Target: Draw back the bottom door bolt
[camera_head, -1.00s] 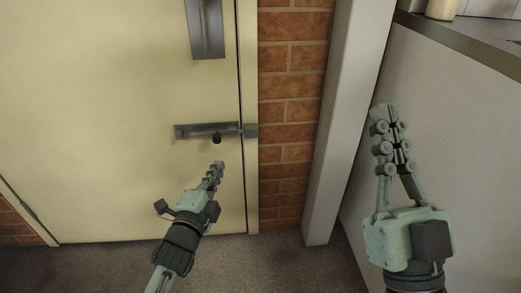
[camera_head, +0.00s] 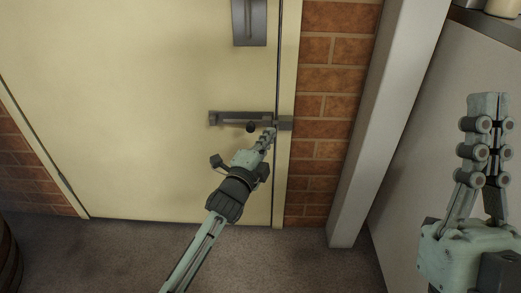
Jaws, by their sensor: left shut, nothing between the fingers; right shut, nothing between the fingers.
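The bottom door bolt (camera_head: 228,118) is a grey metal bar on a plate, low on the cream door (camera_head: 140,100) near its right edge. Its dark round knob (camera_head: 250,127) hangs below the bar. The bolt's right end reaches the keeper (camera_head: 286,123) on the frame. My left gripper (camera_head: 269,133) is shut and empty, its tips just right of the knob and by the bolt's lower edge; I cannot tell whether they touch. My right gripper (camera_head: 488,100) is shut and empty, raised at the right, away from the door.
A grey plate (camera_head: 249,22) is on the door above the bolt. A brick wall strip (camera_head: 324,105) and a pale post (camera_head: 385,130) stand right of the door. A white counter side (camera_head: 425,140) is behind my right gripper. Carpet (camera_head: 300,262) lies below.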

